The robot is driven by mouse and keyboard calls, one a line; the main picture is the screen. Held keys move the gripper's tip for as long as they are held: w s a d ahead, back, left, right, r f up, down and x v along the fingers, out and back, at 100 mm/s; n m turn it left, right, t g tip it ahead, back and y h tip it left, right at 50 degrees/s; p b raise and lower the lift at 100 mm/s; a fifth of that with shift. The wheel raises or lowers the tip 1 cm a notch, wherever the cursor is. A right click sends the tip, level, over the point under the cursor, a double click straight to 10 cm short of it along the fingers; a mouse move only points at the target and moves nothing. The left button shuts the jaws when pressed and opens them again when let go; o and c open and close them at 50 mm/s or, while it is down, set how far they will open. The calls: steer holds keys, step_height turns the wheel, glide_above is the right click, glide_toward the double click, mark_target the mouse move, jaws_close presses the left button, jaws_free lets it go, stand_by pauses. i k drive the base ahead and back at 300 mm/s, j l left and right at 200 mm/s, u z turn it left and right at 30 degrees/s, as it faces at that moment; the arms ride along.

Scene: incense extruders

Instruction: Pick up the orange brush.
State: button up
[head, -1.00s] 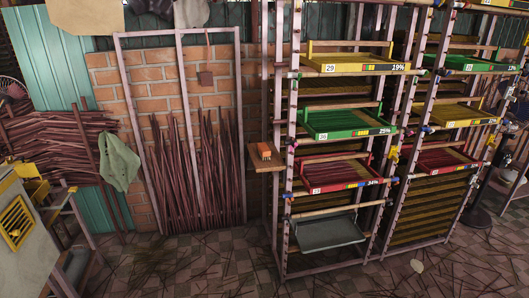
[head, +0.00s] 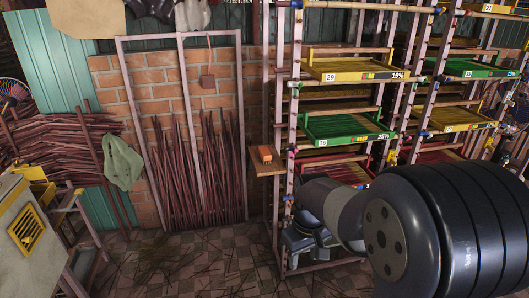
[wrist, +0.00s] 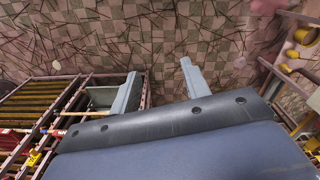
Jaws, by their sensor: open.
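The orange brush (head: 265,153) lies on a small wooden shelf (head: 266,171) fixed to the left side of the tray rack in the head view. My gripper (head: 303,240) is below and a little right of the shelf, in front of the rack's lower part, apart from the brush. In the wrist view my gripper (wrist: 160,82) has its two fingers spread, with nothing between them but the floor behind. I cannot make out the brush in the wrist view.
The tray rack's post (head: 293,120) stands just right of the brush, with a green tray (head: 345,143) and a yellow tray (head: 340,78) on it. Bundles of dark sticks (head: 200,185) lean on the brick wall to the left. The floor (head: 185,262) before them holds only loose sticks.

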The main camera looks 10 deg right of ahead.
mark_target(266, 156)
steer(key=i+u, duration=0.15)
steer(key=i, duration=1.15)
steer(key=i+j+z, duration=0.3)
steer(key=i, duration=0.2)
steer(key=i+j+z, duration=0.3)
steer(key=i, duration=0.2)
steer(key=l, duration=0.1)
